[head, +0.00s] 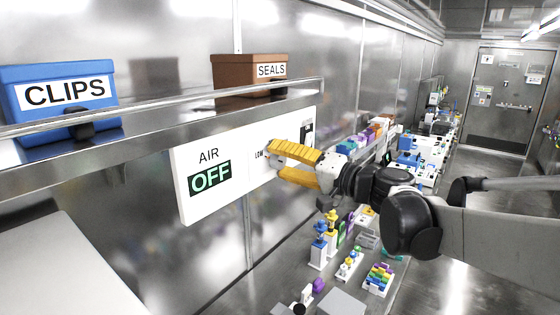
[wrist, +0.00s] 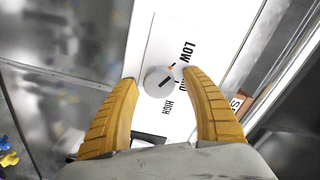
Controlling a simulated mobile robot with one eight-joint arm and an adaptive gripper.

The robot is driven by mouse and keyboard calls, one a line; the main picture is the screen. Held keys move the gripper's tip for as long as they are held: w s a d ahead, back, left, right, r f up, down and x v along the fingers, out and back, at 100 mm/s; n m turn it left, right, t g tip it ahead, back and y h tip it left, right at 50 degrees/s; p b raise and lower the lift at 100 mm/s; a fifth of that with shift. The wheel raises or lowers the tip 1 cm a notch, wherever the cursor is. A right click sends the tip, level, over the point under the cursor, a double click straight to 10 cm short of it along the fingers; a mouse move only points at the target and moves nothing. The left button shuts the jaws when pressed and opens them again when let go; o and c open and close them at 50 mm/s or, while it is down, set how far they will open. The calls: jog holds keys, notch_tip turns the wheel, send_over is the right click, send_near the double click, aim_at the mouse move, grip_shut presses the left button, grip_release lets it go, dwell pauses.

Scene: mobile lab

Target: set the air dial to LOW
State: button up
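A white panel (head: 215,155) on the wall reads AIR, with a display (head: 210,178) showing OFF in green. In the wrist view, a round grey dial (wrist: 155,80) with a black bar sits on the panel, with a small orange mark at its upper right edge. Beside it are the labels LOW (wrist: 188,53) and HIGH (wrist: 168,109); a label between them is partly hidden by the right finger. My gripper (head: 277,158) has yellow fingers, open, one on each side of the dial in the wrist view (wrist: 158,76). Whether they touch it, I cannot tell. The head view hides the dial.
A metal shelf (head: 150,128) above the panel holds a blue CLIPS box (head: 55,75) and a brown SEALS box (head: 230,72). Below and beyond my arm, a bench carries several small coloured items, including blue-and-white stands (head: 320,245). The aisle on the right is clear.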

jog(key=v, duration=1.2)
jog(key=shift+f, duration=0.1)
jog(key=s+f+g+h+b, duration=0.15)
jog(key=s+f+b, duration=0.3)
jog(key=f, duration=0.55)
jog(key=s+a+f+n+g+h+b, duration=0.1)
jog(key=s+f+h+b, duration=0.2)
jog(key=f+b, duration=0.5)
jog(key=s+f+g+h+b, duration=0.1)
jog(key=s+f+h+b, duration=0.25)
jog(key=f, duration=0.95)
jog(key=s+d+f+h+b, duration=0.3)
jog(key=s+d+f+b, duration=0.1)
jog(key=f, duration=0.5)
jog(key=s+d+f+n+h+b, duration=0.1)
jog(key=s+d+f+h+b, duration=0.2)
jog(key=f, duration=0.6)
jog(key=s+d+b, duration=0.2)
jog(key=b, duration=0.1)
jog(key=shift+d, duration=0.2)
